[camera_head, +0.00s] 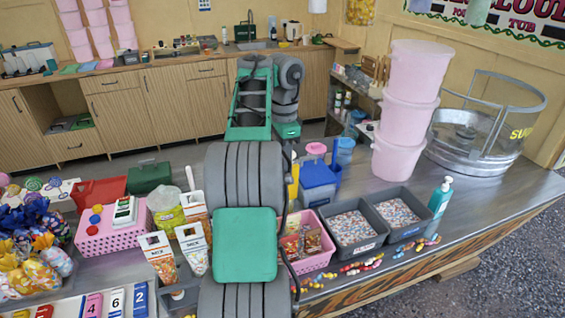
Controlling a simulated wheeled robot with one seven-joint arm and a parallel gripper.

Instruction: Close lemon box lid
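I cannot make out a box marked as lemon, or its lid, in the head view. My arm fills the middle of the picture and hides part of the counter (472,222). My gripper does not show. A dark green box (150,177) sits left of my arm, towards the counter's far edge; it looks closed. A blue container (318,182) with a pink top (316,149) stands just right of my arm. A narrow yellow thing (294,183) shows between my arm and the blue container, mostly hidden.
Two grey bins of sweets (350,253) stand right of my arm, beside a teal pump bottle (440,197). Pink buckets (402,115) are stacked behind, near a candyfloss tub (478,150). Left are paper bags (160,257), a pink basket (112,238) and a red tray (98,193).

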